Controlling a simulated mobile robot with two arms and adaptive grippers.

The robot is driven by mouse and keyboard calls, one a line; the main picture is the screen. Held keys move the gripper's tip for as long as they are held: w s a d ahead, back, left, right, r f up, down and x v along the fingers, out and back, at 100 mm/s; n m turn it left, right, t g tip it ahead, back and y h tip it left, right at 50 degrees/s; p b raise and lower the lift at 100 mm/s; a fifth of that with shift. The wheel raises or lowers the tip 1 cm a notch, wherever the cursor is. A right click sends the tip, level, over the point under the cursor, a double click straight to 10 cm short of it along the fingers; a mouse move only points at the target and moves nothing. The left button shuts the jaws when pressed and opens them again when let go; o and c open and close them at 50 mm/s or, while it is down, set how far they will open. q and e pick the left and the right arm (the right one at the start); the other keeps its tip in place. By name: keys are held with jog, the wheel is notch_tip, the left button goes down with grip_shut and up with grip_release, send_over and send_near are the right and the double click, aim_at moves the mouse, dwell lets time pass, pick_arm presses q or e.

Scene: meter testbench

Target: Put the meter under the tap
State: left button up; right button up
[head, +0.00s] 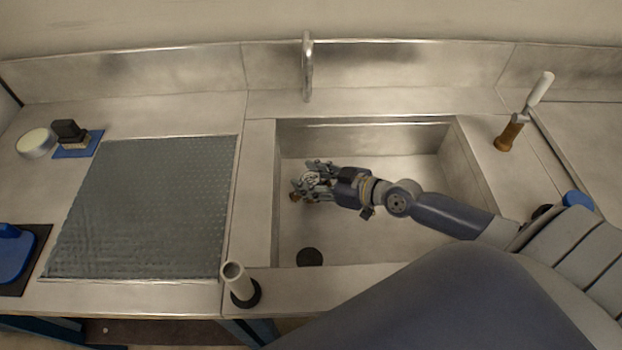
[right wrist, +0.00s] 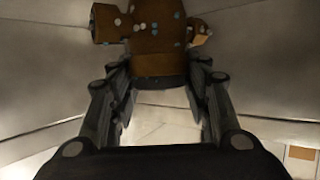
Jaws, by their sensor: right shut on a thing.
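The tap (head: 307,65) is a metal spout standing behind the back rim of the sink. My right gripper (head: 314,184) is over the left part of the sink basin, in front of the tap and lower in the picture. It is shut on the meter, which is mostly hidden by the fingers in the head view; a small brown end (head: 294,196) shows at the left. In the right wrist view the brown, speckled meter (right wrist: 156,38) sits between the fingertips of the gripper (right wrist: 160,80). My left gripper is not in view.
The sink basin (head: 400,230) has a dark drain (head: 310,257) near its front left. A ribbed drainboard (head: 150,210) lies to the left. A pale upright tube (head: 238,280) stands at the front rim. A white-handled tool (head: 540,88) in a brown holder stands at the right.

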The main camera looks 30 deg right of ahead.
jog(key=shift+r, duration=0.1)
jog(key=o, duration=1.4)
jog(key=shift+f, duration=0.2)
jog(key=shift+o, duration=0.2)
jog(key=shift+r, duration=0.25)
jog(key=p+v, duration=0.1)
jog(key=v, duration=1.1)
